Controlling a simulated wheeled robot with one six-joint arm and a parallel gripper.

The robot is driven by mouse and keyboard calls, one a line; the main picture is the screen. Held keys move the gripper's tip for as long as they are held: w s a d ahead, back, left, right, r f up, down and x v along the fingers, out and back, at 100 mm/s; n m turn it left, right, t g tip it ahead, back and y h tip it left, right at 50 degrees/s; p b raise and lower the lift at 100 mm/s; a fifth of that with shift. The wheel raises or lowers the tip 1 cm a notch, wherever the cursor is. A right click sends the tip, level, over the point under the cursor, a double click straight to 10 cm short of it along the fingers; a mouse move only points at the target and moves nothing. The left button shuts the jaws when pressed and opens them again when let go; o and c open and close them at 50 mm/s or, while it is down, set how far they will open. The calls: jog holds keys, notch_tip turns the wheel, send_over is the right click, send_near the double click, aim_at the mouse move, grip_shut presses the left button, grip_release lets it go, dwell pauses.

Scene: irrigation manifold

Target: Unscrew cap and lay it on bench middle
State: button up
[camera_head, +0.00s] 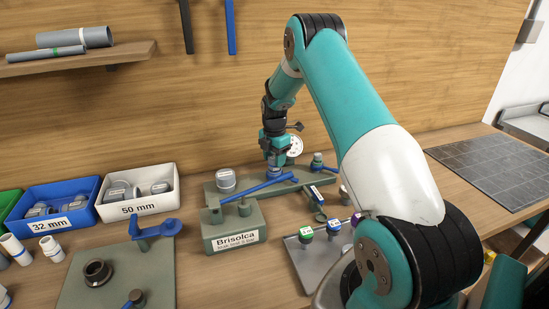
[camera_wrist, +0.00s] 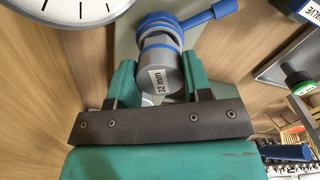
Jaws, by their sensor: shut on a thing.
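The grey cap (camera_wrist: 160,75), labelled "32 mm", sits end-on between the teal fingers of my gripper (camera_wrist: 158,88) in the wrist view. My gripper is shut on it. Just beyond the cap is a blue collar (camera_wrist: 158,24) with a blue lever (camera_wrist: 212,14); whether the cap still touches the collar is unclear. In the head view my gripper (camera_head: 274,156) points down over the blue fitting (camera_head: 274,172) on the green manifold base (camera_head: 300,183), and the cap is mostly hidden. The wooden bench (camera_head: 192,255) lies in front.
Another grey cap (camera_head: 225,179) stands on the base to the left. A round dial (camera_head: 295,146) is close behind my gripper. A "Brisolca" block (camera_head: 235,236), a grey tray of valves (camera_head: 308,262) and bins labelled 32 mm (camera_head: 55,218) and 50 mm (camera_head: 140,207) stand around.

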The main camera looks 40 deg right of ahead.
jog(key=n, duration=0.3)
jog(key=shift+n, duration=0.4)
jog(key=n, duration=0.4)
jog(key=shift+n, duration=0.3)
jog(key=o, duration=1.3)
jog(key=shift+o, duration=0.2)
